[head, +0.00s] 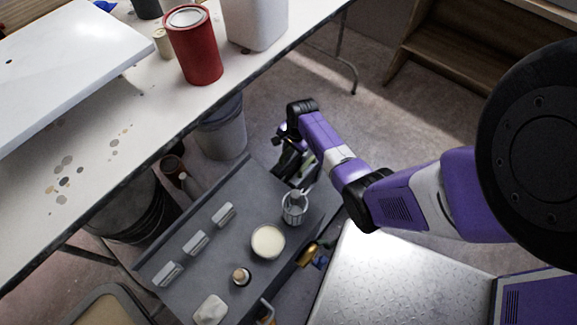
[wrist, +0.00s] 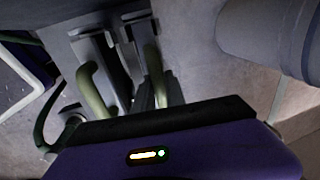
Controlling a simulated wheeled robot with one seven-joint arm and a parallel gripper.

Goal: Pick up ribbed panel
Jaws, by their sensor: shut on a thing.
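My gripper (head: 293,160) is low beside the far right edge of the dark grey cart top, and my purple arm reaches down to it. In the wrist view my gripper (wrist: 124,60) has its two olive fingers close together, shut on a narrow grey piece with raised parallel edges, which I take for the ribbed panel (wrist: 118,72). Most of it is hidden by the fingers and the dark palm. In the head view the gripper covers it, and its full outline cannot be told.
The grey cart top (head: 215,265) carries a cream-topped tub (head: 268,241), a wire cup (head: 294,208), a small jar (head: 241,276) and several grey bars. A speckled white table (head: 100,150) holds a red can (head: 194,45). A grey bin (head: 222,135) stands behind the cart.

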